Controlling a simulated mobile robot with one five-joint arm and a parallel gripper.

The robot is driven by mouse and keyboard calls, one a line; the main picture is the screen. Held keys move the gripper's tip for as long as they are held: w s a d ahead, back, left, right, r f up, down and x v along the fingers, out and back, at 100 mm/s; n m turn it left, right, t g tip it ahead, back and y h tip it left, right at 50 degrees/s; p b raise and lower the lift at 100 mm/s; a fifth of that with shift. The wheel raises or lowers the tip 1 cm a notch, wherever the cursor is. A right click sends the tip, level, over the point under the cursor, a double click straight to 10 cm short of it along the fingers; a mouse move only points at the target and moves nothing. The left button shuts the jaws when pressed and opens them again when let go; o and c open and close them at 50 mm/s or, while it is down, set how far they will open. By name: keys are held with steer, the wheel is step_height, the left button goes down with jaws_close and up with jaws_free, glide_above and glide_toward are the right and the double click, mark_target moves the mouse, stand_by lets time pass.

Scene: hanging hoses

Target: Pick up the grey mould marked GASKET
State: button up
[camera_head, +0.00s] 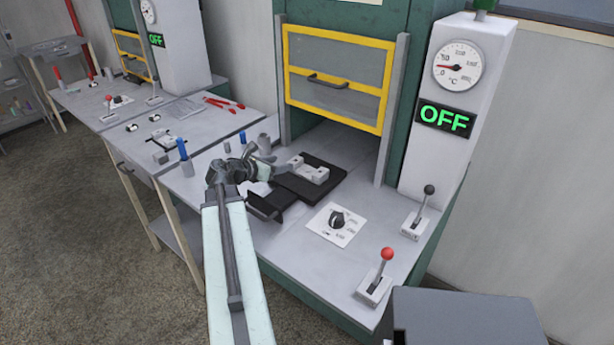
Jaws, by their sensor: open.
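A light grey block-like piece (308,170), which may be the mould, lies on a black plate (328,186) in front of the press opening. Any GASKET lettering on it is too small to read. My gripper (268,166) is open, just left of the grey piece and above the bench. It appears apart from the piece, though the exact gap is hard to judge. My gripper and wrist hide part of the bench and the plate's left side.
The press has a raised yellow-framed guard (335,78). A dial (337,219), a red-knobbed lever (379,277) and a black-knobbed lever (420,213) stand at the right. The gauge pillar (460,85) reads OFF. Red-handled pliers (224,103) lie on the left bench.

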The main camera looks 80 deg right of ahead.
mark_target(307, 170)
steer(key=b+x, duration=0.2)
steer(key=x, duration=0.3)
steer(key=shift+s+d+f, duration=0.15)
steer(key=shift+s+f, duration=0.1)
steer(key=shift+f, duration=0.05)
steer(key=shift+r, duration=0.1)
jaws_close()
stand_by(1.0)
